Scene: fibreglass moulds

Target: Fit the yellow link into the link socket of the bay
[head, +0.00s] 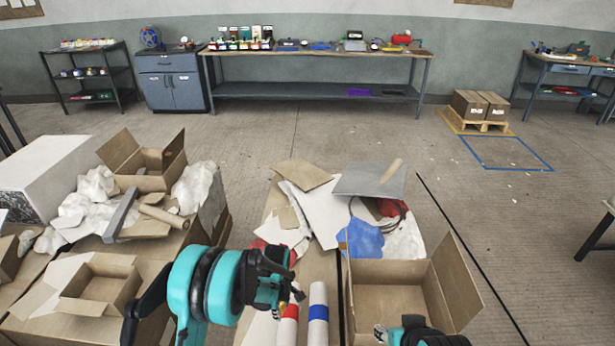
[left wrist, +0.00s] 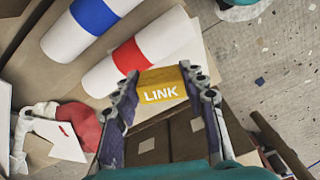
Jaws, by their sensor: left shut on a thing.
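The yellow link (left wrist: 163,88), marked "LINK", lies between the two fingers of my left gripper (left wrist: 160,98) in the left wrist view. The fingers are shut on its two sides and hold it above cardboard. In the head view my left gripper (head: 284,278) is near the lower middle, above the white rolls, and the link cannot be made out there. Part of my right gripper (head: 381,331) shows at the bottom edge, in front of an open box; its jaw state is unclear. I cannot pick out the bay or its link socket in either view.
White rolls with a red band (head: 288,313) and a blue band (head: 318,313) lie close by my left gripper. An open cardboard box (head: 395,285) stands to the right. Scrap sheets (head: 315,205) lie behind.

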